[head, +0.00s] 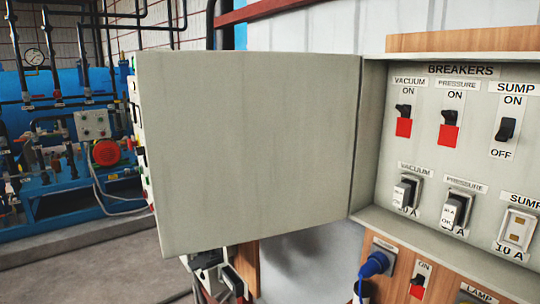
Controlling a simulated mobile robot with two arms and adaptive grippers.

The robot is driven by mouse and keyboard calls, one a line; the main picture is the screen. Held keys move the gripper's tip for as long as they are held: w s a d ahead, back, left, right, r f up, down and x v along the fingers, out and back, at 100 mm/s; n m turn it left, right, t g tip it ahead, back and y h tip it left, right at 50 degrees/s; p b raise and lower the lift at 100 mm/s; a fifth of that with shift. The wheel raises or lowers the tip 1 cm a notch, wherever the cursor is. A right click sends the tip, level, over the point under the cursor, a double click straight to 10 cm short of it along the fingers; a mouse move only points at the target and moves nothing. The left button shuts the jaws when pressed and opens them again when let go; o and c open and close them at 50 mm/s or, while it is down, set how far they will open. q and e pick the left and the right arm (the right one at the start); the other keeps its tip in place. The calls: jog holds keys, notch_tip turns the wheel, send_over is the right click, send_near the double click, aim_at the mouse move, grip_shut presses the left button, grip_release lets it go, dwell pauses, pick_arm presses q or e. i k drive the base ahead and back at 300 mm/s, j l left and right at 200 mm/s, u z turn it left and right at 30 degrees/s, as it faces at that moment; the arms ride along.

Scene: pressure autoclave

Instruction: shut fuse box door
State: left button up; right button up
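The fuse box door (245,150) is a plain pale grey panel. It stands wide open, swung out to the left of the box, with its hinge edge along the box's left side. The open fuse box (400,225) shows on the right, under a "BREAKERS" label. Inside it, the upper row has a vacuum switch (404,120), a pressure switch (449,128) and a sump switch (505,130). Labelled breakers, such as the vacuum breaker (406,192), sit below them.
A blue plug (375,264) and a red switch (418,287) sit on the wooden board below the box. Blue piped machinery (60,185) stands far left beyond open floor.

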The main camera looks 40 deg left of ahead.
aim_at(241, 146)
jog(key=j+z, duration=0.2)
jog(key=j, duration=0.3)
jog(key=i+j+z, duration=0.2)
jog(key=j, duration=0.3)
jog(key=k+j+z, duration=0.2)
jog(key=j, duration=0.25)
jog(key=j+z, duration=0.2)
jog(key=j, duration=0.35)
jog(key=j+z, duration=0.15)
jog(key=j, duration=0.35)
jog(key=k+j+z, duration=0.2)
jog(key=j, duration=0.25)
jog(key=j+z, duration=0.2)
jog(key=j, duration=0.3)
jog(key=k+j+z, duration=0.2)
jog(key=j, duration=0.2)
